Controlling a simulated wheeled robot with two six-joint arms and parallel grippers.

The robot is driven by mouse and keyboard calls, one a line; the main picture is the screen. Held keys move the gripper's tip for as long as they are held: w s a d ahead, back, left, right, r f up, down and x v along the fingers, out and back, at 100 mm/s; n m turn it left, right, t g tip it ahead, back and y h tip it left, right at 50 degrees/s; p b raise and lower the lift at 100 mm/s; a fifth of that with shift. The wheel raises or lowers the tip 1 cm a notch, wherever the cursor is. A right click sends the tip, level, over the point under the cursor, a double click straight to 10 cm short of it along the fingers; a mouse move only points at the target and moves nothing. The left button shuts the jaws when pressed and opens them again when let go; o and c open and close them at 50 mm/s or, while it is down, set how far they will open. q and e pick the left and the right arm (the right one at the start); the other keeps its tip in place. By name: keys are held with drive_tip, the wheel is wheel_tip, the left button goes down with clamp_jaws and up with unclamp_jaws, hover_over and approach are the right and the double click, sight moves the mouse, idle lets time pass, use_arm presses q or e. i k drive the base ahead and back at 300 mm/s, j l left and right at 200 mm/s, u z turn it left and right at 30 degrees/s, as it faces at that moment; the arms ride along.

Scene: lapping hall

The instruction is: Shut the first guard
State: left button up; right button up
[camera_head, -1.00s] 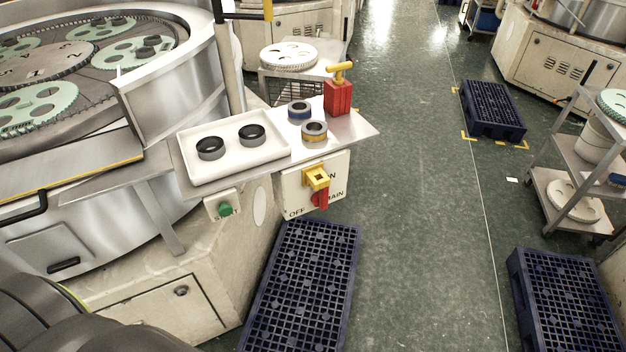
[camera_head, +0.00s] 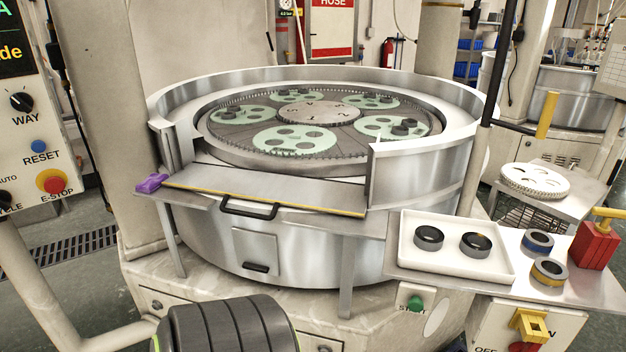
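The guard (camera_head: 265,193) is a flat grey panel with a yellow front edge and a black bar handle (camera_head: 249,210). It lies folded down, roughly level, in the gap at the front of the lapping machine's round metal wall (camera_head: 420,178). The gap stands open, and the toothed plate with green carriers (camera_head: 295,140) shows behind it. A purple object (camera_head: 151,183) sits at the guard's left end. Neither of my grippers is in view; only a dark ribbed part of my arm shows at the bottom.
A shelf at the right holds a white tray (camera_head: 458,267) with two dark rings, two more rings, and a red block with a yellow handle (camera_head: 595,243). A control panel (camera_head: 35,150) stands at the left. A post (camera_head: 487,100) rises at the right of the machine.

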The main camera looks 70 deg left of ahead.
sight(276, 189)
drive_tip(key=u, duration=2.65)
